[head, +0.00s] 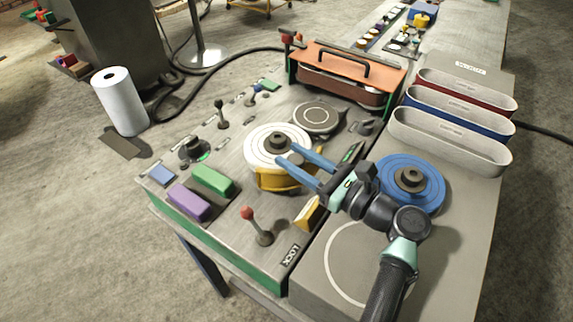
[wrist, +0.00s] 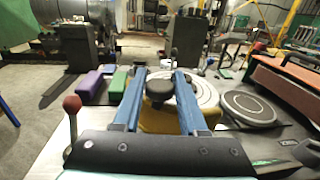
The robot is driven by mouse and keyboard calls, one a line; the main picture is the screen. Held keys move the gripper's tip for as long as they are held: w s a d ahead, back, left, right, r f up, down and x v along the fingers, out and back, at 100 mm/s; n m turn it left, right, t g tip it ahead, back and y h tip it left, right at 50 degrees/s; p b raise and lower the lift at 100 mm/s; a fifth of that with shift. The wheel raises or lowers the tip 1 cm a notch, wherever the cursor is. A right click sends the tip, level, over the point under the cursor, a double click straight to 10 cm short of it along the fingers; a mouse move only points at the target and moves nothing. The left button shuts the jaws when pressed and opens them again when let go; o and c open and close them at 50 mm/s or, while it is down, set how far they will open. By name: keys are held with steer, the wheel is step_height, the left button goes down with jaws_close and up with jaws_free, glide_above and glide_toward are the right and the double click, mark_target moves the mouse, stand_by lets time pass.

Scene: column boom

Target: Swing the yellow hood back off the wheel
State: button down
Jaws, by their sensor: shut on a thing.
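The white wheel (head: 262,146) lies flat on the left bench panel with a dark hub at its centre. The yellow hood (head: 272,181) sits around the wheel's near side; the wheel's top and far side are bare. My gripper (head: 290,155) reaches over the hood from the right, its two blue fingers spaced apart. In the wrist view my gripper (wrist: 160,76) has a black knob (wrist: 158,90) between its fingers, above the yellow hood (wrist: 162,122), and is shut on it. The exact finger contact is hard to see.
A red-knobbed lever (head: 257,228) stands at the panel's near edge. Purple (head: 188,202) and green (head: 213,180) blocks lie left of the wheel. A blue disc (head: 425,181) lies right, near my arm. An orange-lidded box (head: 350,62) and a round plate (head: 318,118) are behind.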

steer(key=shift+w+d+n+g+y+b, duration=0.4)
steer(key=shift+d+n+g+y+b, duration=0.45)
steer(key=shift+g+b, duration=0.2)
steer(key=shift+c, duration=2.3)
jaws_free()
steer(key=b+v, duration=0.2)
steer(key=v, duration=1.1)
steer(key=shift+w+d, duration=0.1)
steer(key=shift+w, duration=0.1)
